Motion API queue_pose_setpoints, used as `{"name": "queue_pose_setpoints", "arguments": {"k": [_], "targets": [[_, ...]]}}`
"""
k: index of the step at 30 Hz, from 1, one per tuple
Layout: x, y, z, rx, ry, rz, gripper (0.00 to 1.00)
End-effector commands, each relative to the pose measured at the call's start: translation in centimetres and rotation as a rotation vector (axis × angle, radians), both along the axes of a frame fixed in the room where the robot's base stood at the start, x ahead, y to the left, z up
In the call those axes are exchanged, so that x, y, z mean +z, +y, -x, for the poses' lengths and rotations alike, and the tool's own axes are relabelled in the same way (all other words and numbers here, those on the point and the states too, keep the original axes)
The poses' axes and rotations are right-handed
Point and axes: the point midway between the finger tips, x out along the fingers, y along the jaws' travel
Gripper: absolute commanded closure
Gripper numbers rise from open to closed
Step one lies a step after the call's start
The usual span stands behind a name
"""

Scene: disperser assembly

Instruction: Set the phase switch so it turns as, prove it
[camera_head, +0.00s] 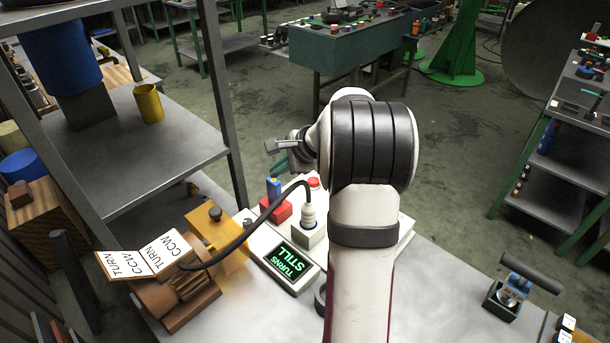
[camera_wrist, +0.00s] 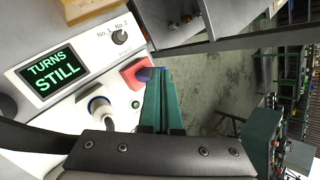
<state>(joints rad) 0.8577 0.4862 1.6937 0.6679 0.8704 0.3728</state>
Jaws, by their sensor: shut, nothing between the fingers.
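My gripper (camera_head: 276,168) is shut and empty, its green fingers pointing down over the panel. In the wrist view its fingertips (camera_wrist: 160,72) are beside a blue lever (camera_wrist: 146,74) on a red box (camera_wrist: 131,77); I cannot tell whether they touch. The head view shows the blue lever (camera_head: 273,187) upright on the red box (camera_head: 275,209). A dark knob (camera_wrist: 119,37) marked No.1 and No.2 sits on the panel. I cannot tell which is the phase switch. The display (camera_head: 289,264) reads "TURNS STILL". A card (camera_head: 145,257) on the brown motor (camera_head: 178,297) reads "TURN CCW" on both halves.
A thick black cable (camera_head: 243,236) arches from the motor to a pale plug (camera_head: 308,216) beside the red box. A red button (camera_head: 314,183) is behind it. A grey shelf (camera_head: 170,150) with a yellow cup (camera_head: 149,104) stands left.

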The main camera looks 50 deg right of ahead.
Motion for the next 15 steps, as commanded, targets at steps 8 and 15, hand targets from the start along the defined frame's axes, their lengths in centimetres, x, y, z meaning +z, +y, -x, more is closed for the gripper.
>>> {"name": "queue_pose_setpoints", "arguments": {"k": [8, 15], "targets": [[-4.2, -12.6, 2.6, -0.364, -0.073, -0.069, 1.00], [-6.4, -18.2, 5.3, -0.538, -0.111, -0.098, 1.00]]}}
